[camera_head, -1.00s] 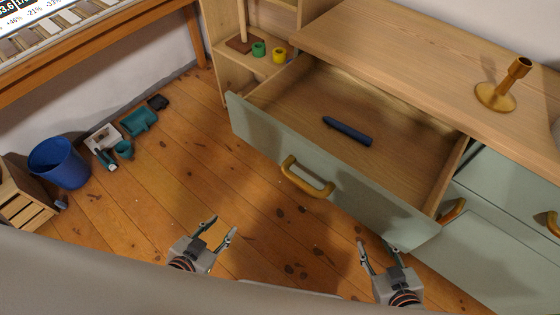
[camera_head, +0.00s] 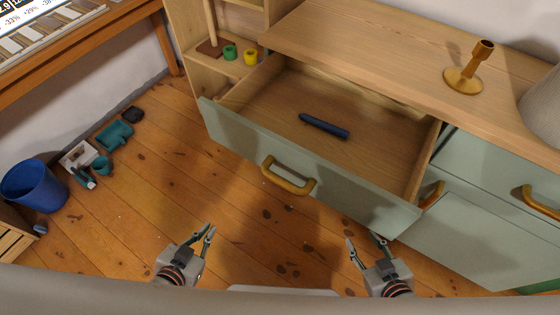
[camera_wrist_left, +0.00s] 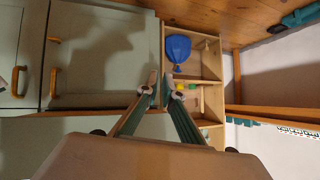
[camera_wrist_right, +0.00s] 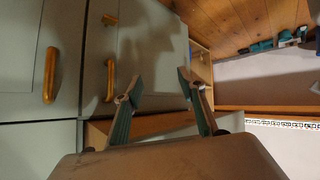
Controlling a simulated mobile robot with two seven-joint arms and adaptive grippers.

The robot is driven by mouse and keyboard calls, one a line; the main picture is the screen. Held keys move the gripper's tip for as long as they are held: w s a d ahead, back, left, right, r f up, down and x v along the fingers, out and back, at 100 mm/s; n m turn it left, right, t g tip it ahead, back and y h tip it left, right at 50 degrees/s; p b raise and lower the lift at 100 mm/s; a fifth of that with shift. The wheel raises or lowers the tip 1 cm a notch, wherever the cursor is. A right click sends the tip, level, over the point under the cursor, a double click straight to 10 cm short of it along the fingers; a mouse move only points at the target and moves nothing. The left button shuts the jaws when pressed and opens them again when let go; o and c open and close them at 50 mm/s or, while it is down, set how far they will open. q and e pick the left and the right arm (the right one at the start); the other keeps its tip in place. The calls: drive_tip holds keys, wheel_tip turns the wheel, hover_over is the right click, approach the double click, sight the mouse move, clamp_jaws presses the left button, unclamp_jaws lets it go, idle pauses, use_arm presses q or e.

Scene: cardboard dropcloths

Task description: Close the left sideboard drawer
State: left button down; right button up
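The left sideboard drawer (camera_head: 300,160) is pulled well out, its pale green front angled toward me with a tan handle (camera_head: 288,177). A dark blue stick-like object (camera_head: 324,126) lies inside it. My left gripper (camera_head: 205,236) is low in front of the drawer's left part, apart from it, open and empty. My right gripper (camera_head: 364,244) is below the drawer's right part, apart from it, also open and empty. The left gripper's fingers show in the left wrist view (camera_wrist_left: 158,90), and the right's in the right wrist view (camera_wrist_right: 161,92).
A brass candlestick (camera_head: 468,72) stands on the sideboard top (camera_head: 370,60). A shelf with green (camera_head: 230,52) and yellow (camera_head: 250,56) cups is at the left end. A blue bin (camera_head: 34,186) stands on the floor at far left. The wooden floor before the drawer is clear.

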sight(264, 156)
use_arm(q)
drive_tip(key=w+a+r+m+t+h+b, duration=0.25)
drive_tip(key=w+r+m+h+b, duration=0.2)
drive_tip(key=w+r+m, duration=0.25)
drive_tip(key=w+a+r+m+t+h+b, duration=0.1)
drive_tip(key=w+r+m+t+h+b, duration=0.3)
drive_tip(key=w+r+m, duration=0.35)
drive_tip(key=s+d+m+g+h+b, duration=0.4)
drive_tip(key=m+g+h, duration=0.3)
drive_tip(key=m+g, duration=0.65)
drive_tip(key=shift+t+y, duration=0.25)
drive_tip(key=shift+t, duration=0.05)
drive_tip(key=x, duration=0.3)
drive_tip(key=w+b+x, duration=0.1)
drive_tip(key=x, duration=0.3)
drive_tip(key=w+x, duration=0.1)
drive_tip(key=x, duration=0.3)
drive_tip(key=shift+w+a+f, duration=0.1)
drive_tip(key=shift+f, duration=0.15)
drive_tip(key=shift+w, duration=0.15)
use_arm(e)
drive_tip(key=w+a+t+y, duration=0.1)
drive_tip(key=w+a+y, duration=0.1)
drive_tip(key=a, duration=0.4)
drive_tip(key=shift+w+a+r+m, duration=0.25)
drive_tip(key=shift+w+m, duration=0.15)
drive_tip(key=shift+w, duration=0.15)
